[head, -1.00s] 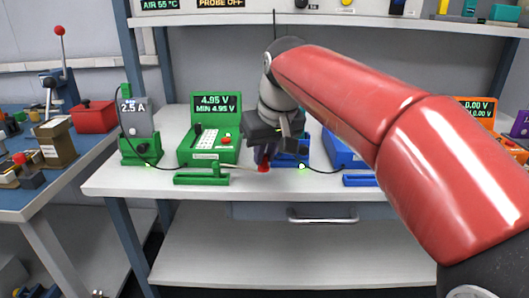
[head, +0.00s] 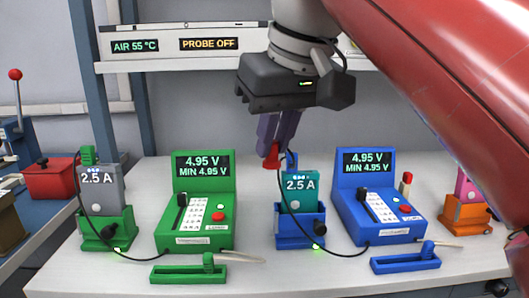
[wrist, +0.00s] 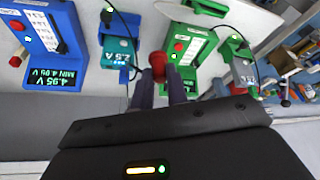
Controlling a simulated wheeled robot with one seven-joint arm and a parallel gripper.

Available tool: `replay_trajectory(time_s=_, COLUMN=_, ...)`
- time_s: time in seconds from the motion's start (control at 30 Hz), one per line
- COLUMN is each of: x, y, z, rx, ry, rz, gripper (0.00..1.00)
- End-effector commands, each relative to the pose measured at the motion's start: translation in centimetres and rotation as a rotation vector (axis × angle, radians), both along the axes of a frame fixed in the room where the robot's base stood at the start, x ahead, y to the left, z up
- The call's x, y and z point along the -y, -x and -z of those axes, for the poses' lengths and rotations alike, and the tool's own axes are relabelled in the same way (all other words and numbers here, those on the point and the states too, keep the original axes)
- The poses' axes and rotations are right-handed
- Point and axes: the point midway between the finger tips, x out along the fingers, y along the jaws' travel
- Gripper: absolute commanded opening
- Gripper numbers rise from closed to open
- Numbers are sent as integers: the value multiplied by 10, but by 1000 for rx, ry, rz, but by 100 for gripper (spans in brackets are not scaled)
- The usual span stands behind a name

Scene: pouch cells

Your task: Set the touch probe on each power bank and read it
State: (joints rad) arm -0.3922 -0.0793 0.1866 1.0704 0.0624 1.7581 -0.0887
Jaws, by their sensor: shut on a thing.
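My gripper (head: 276,142) is shut on a small red piece (head: 272,157), which may be the touch probe; only its flared end shows. It is also between the purple fingers in the wrist view (wrist: 158,66). The gripper hangs above and slightly left of the teal power bank (head: 300,190), apart from it. This bank stands upright in a blue cradle (head: 300,228). A grey power bank (head: 100,196) stands in a green cradle (head: 107,232) at left. A pink power bank (head: 465,187) in an orange cradle (head: 466,215) is partly hidden by my arm.
The green tester (head: 202,240) and blue tester (head: 372,228) both read 4.95 V. A red-topped stick (head: 406,184) stands by the blue one. Green (head: 188,274) and blue (head: 404,264) bars lie in front. Cables cross the bench. A shelf sign (head: 209,44) reads PROBE OFF.

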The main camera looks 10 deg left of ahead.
Motion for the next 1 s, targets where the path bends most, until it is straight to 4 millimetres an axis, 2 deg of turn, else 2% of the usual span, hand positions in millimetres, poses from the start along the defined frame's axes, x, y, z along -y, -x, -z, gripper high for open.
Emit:
replay_trajectory(time_s=0.13, x=3, y=5, z=-12, rx=0, ry=0, rz=0, gripper=0)
replay_trajectory(time_s=0.47, x=4, y=4, z=-12, rx=-1, ry=0, rz=1, gripper=0)
replay_trajectory(time_s=0.9, x=28, y=-47, z=-6, rx=-1, ry=0, rz=2, gripper=0)
replay_trajectory(time_s=1.0, x=31, y=-53, z=-6, rx=0, ry=-1, rz=2, gripper=0)
